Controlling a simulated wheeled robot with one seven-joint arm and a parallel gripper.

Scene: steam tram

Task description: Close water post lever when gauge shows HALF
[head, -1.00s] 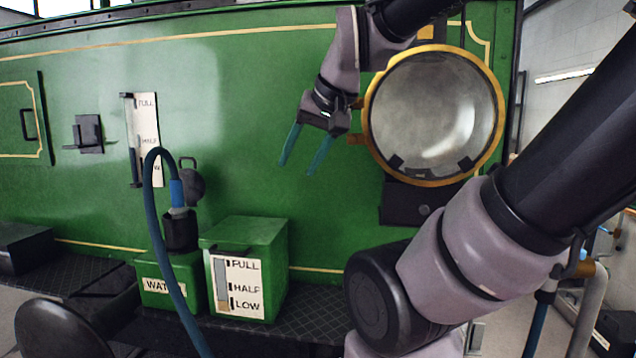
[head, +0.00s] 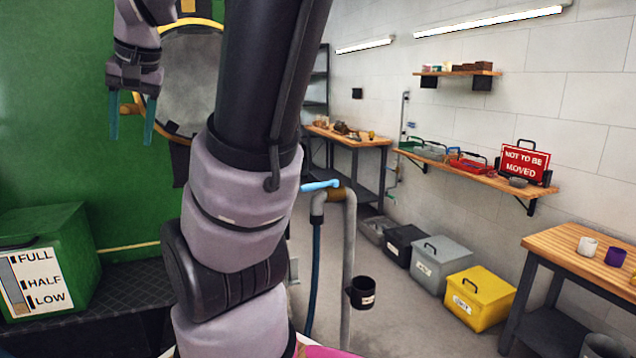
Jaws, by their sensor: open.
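The water post (head: 348,265) is a grey pipe standing right of my arm. Its light-blue lever (head: 320,186) lies nearly level at the top, pointing left from a brass fitting. The gauge (head: 32,282) is a white plate marked FULL, HALF and LOW on the green box (head: 60,235) at the left. I cannot read its level with certainty. My gripper (head: 132,130) is open and empty, with blue fingers pointing down in front of the green tram side. It is up and left of the lever, well apart from it. My arm stands between them.
A blue hose (head: 315,270) hangs from the post, and a black cup (head: 362,293) sits on its side. A yellow box (head: 480,296) and other bins line the wall.

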